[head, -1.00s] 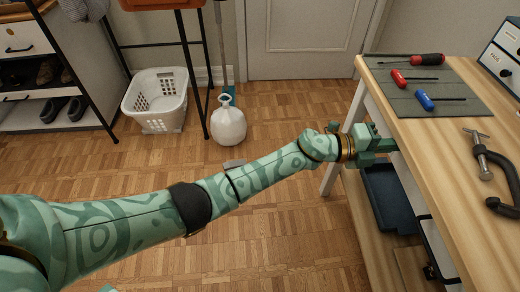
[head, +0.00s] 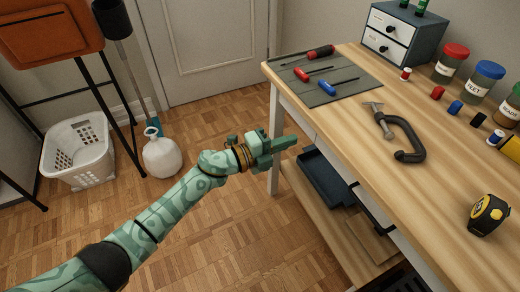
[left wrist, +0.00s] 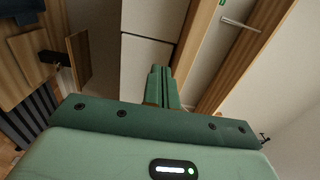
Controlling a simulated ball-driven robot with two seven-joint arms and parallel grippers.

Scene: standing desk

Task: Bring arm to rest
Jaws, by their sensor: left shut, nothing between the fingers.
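My left arm comes in from the lower left of the head view. Its green left gripper (head: 284,144) is shut and empty, beside the left edge of the wooden desk (head: 420,190) and a little below the top. In the left wrist view the two fingers (left wrist: 160,72) lie together with nothing between them. My right gripper does not show in any view.
A grey mat (head: 335,88) with screwdrivers lies at the desk's far left corner. A clamp (head: 397,135) and a tape measure (head: 488,214) lie nearer. A dark blue tray (head: 325,180) sits below.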

